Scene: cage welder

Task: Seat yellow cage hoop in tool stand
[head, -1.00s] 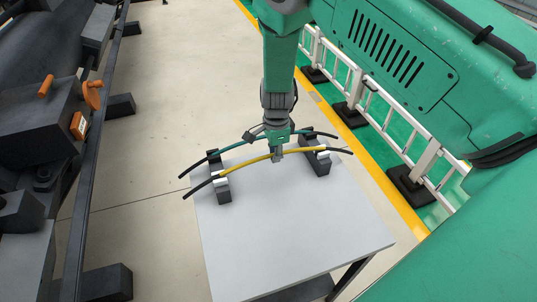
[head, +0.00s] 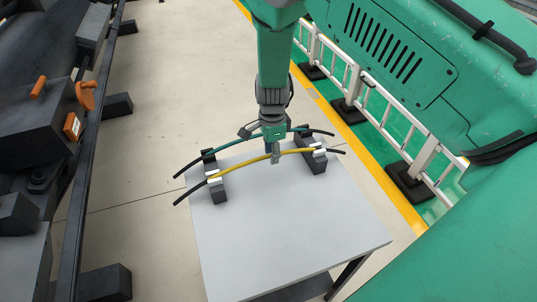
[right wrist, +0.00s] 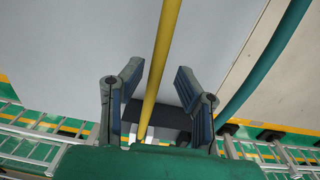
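The yellow cage hoop (head: 243,165), a thin curved rod with black ends, lies across the two dark blocks of the tool stand (head: 218,193), at their near white holders (head: 320,152). How deep it sits in them is too small to tell. My right gripper (head: 273,154) is above the middle of the hoop. In the right wrist view, its two fingers (right wrist: 158,82) are spread, with the yellow hoop (right wrist: 162,55) running between them and gaps on both sides. My left gripper is not in view.
A teal hoop (head: 235,143) lies behind the yellow one across the same blocks. The grey table top (head: 290,225) is bare in front. Dark machinery with orange handles (head: 86,97) stands at the left. A white railing (head: 380,105) runs at the right.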

